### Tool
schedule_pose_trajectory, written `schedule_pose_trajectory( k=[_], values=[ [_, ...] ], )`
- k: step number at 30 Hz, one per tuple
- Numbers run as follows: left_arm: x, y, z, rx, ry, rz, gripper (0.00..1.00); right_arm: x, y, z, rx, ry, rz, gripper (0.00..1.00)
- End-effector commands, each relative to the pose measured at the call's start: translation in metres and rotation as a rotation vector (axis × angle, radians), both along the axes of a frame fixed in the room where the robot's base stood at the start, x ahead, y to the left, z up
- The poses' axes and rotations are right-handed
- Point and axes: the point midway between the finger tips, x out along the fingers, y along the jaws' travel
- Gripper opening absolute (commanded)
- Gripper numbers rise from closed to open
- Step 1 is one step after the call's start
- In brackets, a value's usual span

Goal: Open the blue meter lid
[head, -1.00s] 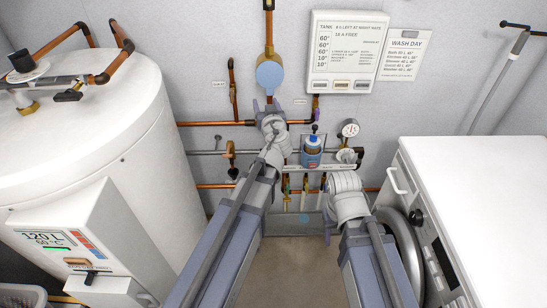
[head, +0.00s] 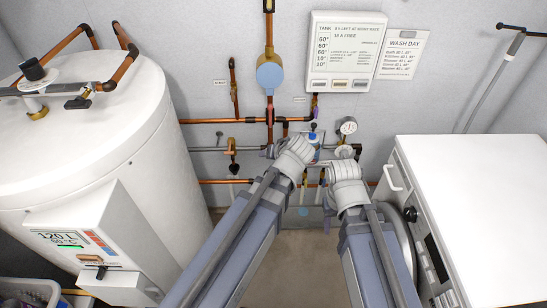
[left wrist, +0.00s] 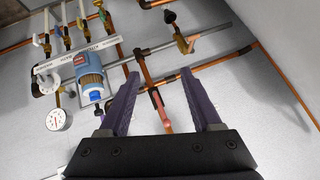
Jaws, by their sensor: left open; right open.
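The blue meter lid (head: 270,76) is a round pale-blue disc on the vertical copper pipe at the top middle of the head view. It lies flat over the meter face and looks closed. My left gripper (head: 266,152) is well below it, near the lower pipes, partly hidden by its own wrist. In the left wrist view the left gripper (left wrist: 163,100) is open, with its two purple fingers apart and nothing held between them; the lid is not seen there. My right gripper (head: 327,220) is low at the right, mostly hidden by its wrist, and away from the lid.
A blue bottle-like unit (left wrist: 88,70) hangs by a white rail (left wrist: 75,55), near a round gauge (head: 348,126). A red-handled valve (left wrist: 159,103) lies beyond the left fingers. The white tank (head: 90,130) stands left and the white washer (head: 480,180) right.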

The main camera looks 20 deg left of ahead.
Motion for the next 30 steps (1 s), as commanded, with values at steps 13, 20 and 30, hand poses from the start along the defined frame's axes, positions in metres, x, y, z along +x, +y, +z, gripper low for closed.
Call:
schedule_pose_trajectory(
  k=[13,20,30],
  values=[
    [-0.011,-0.008,-0.005,-0.012,0.062,-0.022,0.65,0.0,0.0,0.003,0.0,0.0,0.0,0.5],
    [0.0,-0.014,-0.018,-0.073,0.001,-0.003,0.47,0.0,0.0,-0.012,0.0,0.0,0.0,0.5],
    [0.106,-0.074,-0.065,-0.971,-0.628,0.271,0.09,0.001,-0.001,-0.124,-0.004,-0.003,0.006,0.5]
  ],
)
